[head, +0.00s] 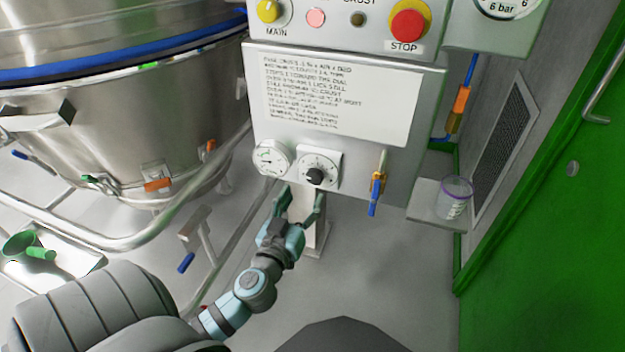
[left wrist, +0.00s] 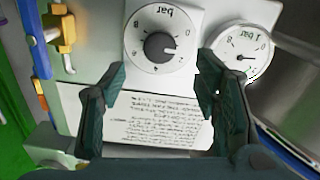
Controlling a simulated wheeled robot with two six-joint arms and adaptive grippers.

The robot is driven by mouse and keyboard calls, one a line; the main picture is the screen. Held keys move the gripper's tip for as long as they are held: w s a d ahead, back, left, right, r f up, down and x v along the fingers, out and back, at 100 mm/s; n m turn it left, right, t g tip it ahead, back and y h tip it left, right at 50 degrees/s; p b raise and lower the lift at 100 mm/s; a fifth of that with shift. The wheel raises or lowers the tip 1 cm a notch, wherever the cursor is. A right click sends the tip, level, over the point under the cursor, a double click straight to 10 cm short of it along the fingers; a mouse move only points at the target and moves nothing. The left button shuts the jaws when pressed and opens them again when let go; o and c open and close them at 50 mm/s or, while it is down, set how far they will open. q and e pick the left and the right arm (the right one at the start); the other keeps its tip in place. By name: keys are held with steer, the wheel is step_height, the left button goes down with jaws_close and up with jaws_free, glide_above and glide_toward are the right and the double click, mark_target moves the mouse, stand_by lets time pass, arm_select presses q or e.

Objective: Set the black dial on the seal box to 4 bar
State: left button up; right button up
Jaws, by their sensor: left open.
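The seal box (head: 400,180) is a grey panel with a printed notice (head: 335,95) on its front. Its black dial (head: 315,176) sits on a white square plate low on the panel. The dial also shows in the left wrist view (left wrist: 159,47), on a round scale marked "bar"; the number it points to is too small to read surely. A white round gauge (head: 270,158) is beside it, also in the left wrist view (left wrist: 243,50). My left gripper (head: 303,198) is open and empty, just below and in front of the dial, not touching it. My right gripper is not in view.
A valve with a blue handle (head: 376,190) hangs right of the dial. Above are a yellow MAIN switch (head: 268,10) and a red STOP button (head: 408,25). A steel vessel (head: 130,110) with pipe rails stands left. A clear tub (head: 454,197) sits on a shelf at right.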

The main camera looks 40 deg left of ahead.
mark_target(314, 178)
arm_select(q)
steer(key=x, duration=0.7)
steer(key=c, duration=1.1)
